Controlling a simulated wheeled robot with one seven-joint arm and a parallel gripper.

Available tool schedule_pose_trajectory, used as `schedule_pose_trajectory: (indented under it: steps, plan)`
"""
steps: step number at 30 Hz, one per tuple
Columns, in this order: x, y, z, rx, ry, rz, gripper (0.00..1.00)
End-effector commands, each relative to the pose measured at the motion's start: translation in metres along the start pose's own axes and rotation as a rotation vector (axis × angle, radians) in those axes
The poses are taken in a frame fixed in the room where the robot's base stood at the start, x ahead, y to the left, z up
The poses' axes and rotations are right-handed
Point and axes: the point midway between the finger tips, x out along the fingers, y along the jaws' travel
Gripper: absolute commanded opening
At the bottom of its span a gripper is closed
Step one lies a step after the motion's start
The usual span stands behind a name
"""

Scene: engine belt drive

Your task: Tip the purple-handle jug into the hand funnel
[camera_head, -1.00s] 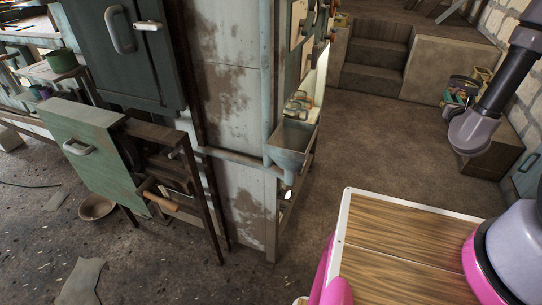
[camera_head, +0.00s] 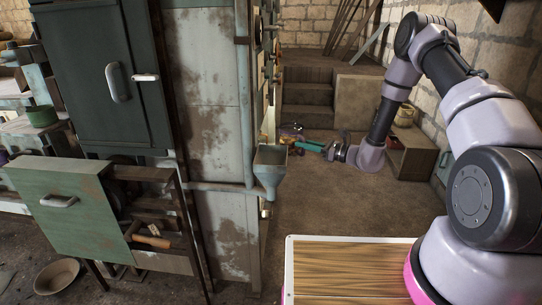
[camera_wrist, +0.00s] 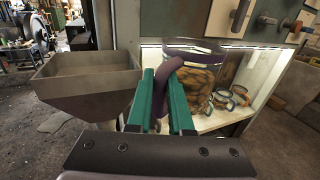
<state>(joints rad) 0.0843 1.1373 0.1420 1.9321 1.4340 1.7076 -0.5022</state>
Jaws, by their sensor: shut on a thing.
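The hand funnel (camera_head: 270,172), a grey-blue square hopper with a narrowing bottom, is fixed at the corner of the tall cabinet. It shows large on the left of the wrist view (camera_wrist: 88,82). My gripper (camera_wrist: 162,98) has green fingers shut on the purple handle of the jug (camera_wrist: 198,78). In the head view my gripper (camera_head: 312,146) is right of and beyond the funnel.
A lit niche (camera_wrist: 258,62) with several mugs (camera_wrist: 224,99) lies behind the jug. The tall cabinet (camera_head: 212,120) stands left of the funnel. A wood-topped surface (camera_head: 345,272) is at the front. Open floor (camera_head: 325,205) lies between the funnel and my arm.

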Motion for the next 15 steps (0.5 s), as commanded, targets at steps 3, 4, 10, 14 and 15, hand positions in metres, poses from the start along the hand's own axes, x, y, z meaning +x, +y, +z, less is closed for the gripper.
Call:
schedule_pose_trajectory:
  steps: [3,4,10,14,15]
  plan:
    - [0.0035,0.0087,-0.0058,-0.001,-0.002,0.064,0.00]
    - [0.0038,0.0099,-0.0067,-0.001,-0.001,0.072,0.00]
    - [0.0042,0.0118,-0.0074,0.000,-0.002,0.084,0.00]
    - [0.0042,0.0115,-0.0058,-0.005,-0.003,0.090,0.00]
    - [0.0043,0.0120,-0.0038,-0.009,-0.003,0.089,0.00]
